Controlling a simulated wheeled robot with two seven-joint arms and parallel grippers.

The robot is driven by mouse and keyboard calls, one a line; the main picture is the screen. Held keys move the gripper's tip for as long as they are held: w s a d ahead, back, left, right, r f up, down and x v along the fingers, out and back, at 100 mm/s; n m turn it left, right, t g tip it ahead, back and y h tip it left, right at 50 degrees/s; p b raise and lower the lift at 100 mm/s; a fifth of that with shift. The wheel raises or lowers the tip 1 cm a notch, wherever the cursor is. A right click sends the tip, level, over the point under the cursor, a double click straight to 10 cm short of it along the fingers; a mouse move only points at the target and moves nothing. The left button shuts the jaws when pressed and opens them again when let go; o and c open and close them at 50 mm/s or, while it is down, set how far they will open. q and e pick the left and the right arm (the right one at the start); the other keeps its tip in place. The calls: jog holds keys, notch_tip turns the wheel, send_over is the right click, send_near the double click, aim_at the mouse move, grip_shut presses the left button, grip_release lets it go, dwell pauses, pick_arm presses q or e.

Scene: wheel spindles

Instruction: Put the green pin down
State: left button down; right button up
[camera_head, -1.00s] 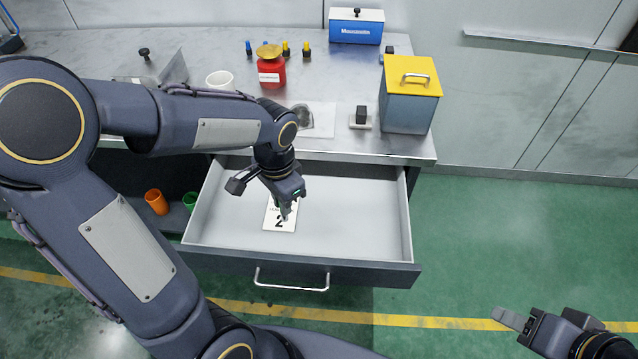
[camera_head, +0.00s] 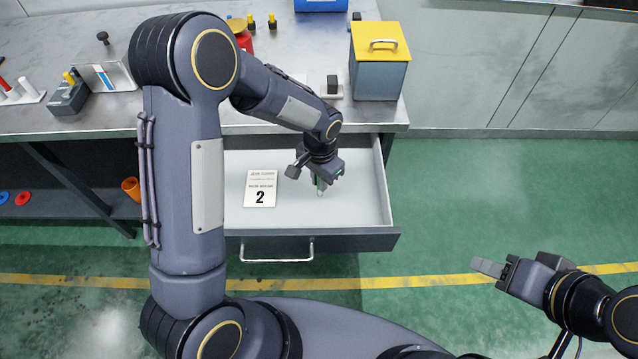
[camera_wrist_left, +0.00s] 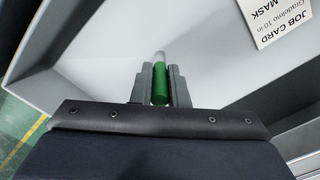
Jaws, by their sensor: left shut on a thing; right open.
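The green pin (camera_wrist_left: 160,84) is between the two fingers of my left gripper (camera_wrist_left: 160,88) in the left wrist view, with a pale tip sticking out past them. In the head view my left gripper (camera_head: 322,182) is inside the open drawer (camera_head: 365,205), right of the white job card, with a bit of the green pin (camera_head: 321,184) showing below it. I cannot tell whether the pin's tip touches the drawer floor. My right gripper (camera_head: 490,268) is open and empty above the green floor at the right.
The job card (camera_head: 260,188) marked 2 lies in the drawer. The drawer floor right of my left gripper is clear. A grey box with a yellow lid (camera_head: 380,60) stands on the bench (camera_head: 100,118) behind. An orange cup (camera_head: 131,188) is on the lower shelf.

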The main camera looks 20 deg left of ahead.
pick_arm(q)
jog(key=shift+f, duration=1.15)
jog(key=shift+f, duration=0.25)
jog(key=c, duration=1.4)
grip_release()
